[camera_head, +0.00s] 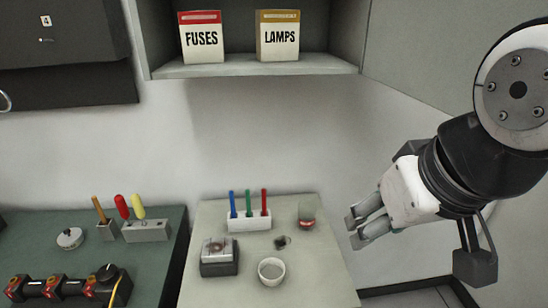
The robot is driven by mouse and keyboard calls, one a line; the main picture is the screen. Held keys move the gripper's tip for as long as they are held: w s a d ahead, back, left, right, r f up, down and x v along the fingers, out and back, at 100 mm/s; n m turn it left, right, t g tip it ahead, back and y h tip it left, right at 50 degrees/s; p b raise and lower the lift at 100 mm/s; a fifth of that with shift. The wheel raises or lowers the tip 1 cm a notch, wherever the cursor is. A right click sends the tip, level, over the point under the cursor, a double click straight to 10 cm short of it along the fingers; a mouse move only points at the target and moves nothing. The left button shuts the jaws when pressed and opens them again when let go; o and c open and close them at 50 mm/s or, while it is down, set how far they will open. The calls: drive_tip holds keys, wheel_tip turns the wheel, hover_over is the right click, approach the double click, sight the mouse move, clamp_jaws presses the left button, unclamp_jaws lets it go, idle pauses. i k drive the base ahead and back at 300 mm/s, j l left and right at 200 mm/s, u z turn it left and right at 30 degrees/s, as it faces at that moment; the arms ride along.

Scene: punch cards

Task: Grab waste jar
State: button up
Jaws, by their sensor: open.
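A small clear jar (307,213) with something reddish in it stands at the right back of the light table. A round white cup (271,271), open at the top, stands near the middle front of the same table. No label shows on either, so I cannot tell for sure which is the waste jar. My gripper (356,230) is open and empty. It hangs in the air to the right of the clear jar, pointing left, apart from everything on the table.
The light table (215,212) also bears a white rack (249,221) with blue, green and red pens, a grey device (219,256) and a small dark object (282,242). A green bench (60,240) with tools stands left. A shelf (240,66) holding FUSES and LAMPS boxes hangs above.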

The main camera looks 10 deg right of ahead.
sight(307, 209)
drive_tip(key=z, duration=0.1)
drive_tip(key=l+u, duration=0.6)
drive_tip(key=u, duration=0.2)
drive_tip(key=l+u, duration=0.3)
drive_tip(key=u, duration=0.15)
drive_tip(key=k+l+u, duration=0.15)
drive_tip(key=u, duration=0.25)
